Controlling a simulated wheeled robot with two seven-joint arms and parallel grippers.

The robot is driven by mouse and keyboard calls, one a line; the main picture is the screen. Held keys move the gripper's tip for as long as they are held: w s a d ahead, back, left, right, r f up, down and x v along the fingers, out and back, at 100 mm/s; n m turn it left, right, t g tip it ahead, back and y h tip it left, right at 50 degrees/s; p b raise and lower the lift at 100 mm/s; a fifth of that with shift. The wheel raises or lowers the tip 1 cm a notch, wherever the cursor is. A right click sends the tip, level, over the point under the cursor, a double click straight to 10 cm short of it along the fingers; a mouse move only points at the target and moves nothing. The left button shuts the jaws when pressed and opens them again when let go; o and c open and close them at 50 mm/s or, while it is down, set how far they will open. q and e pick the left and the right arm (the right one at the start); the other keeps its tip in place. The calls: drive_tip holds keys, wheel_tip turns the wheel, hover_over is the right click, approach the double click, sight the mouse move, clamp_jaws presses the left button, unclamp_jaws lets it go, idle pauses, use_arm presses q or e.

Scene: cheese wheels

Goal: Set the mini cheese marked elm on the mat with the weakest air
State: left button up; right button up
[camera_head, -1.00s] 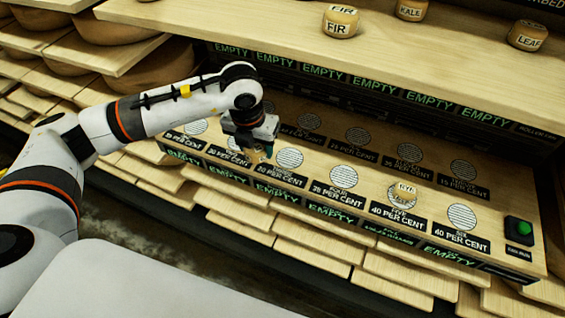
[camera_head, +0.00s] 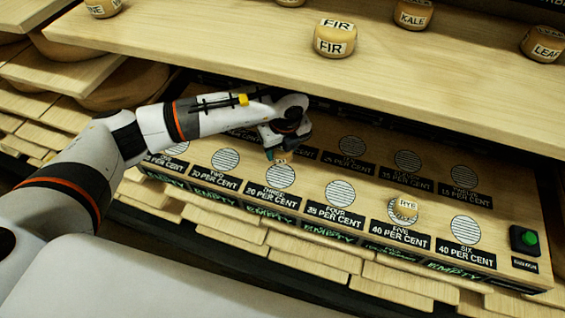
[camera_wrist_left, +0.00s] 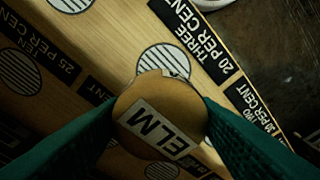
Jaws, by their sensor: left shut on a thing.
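My left gripper (camera_head: 277,153) is shut on the elm mini cheese (camera_wrist_left: 160,115), whose ELM label faces the left wrist camera. It holds the cheese over the lower shelf, near the mat marked THREE, 20 PER CENT (camera_head: 281,176). Whether the cheese touches the shelf cannot be told. Striped round mats stand in two rows. In front are mats TWO (camera_head: 226,160), FOUR (camera_head: 340,191), FIVE (camera_head: 391,207) and SIX (camera_head: 466,230); FIVE and SIX read 40 PER CENT. The back right mat (camera_head: 464,176) seems to read 15 PER CENT. My right gripper is not in view.
The upper shelf (camera_head: 230,45) overhangs the back row and carries fir (camera_head: 335,37), kale (camera_head: 413,14) and leaf (camera_head: 542,43) cheeses. A green button box (camera_head: 525,240) stands at the right end.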

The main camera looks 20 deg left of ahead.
sight(283, 154)
use_arm(q)
drive_tip(key=f, duration=0.2)
drive_tip(key=s+f, duration=0.1)
drive_tip(key=f, duration=0.1)
drive_tip(key=shift+f, duration=0.1)
wheel_tip(283, 154, down, 3)
drive_tip(key=shift+w+f+p, duration=0.1)
drive_tip(key=shift+p, duration=0.4)
drive_tip(key=shift+f, duration=0.35)
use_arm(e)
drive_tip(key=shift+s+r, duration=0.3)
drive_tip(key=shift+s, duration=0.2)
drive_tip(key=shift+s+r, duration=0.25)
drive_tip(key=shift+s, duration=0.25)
use_arm(q)
drive_tip(key=o, duration=0.9)
drive_tip(key=shift+o, duration=0.5)
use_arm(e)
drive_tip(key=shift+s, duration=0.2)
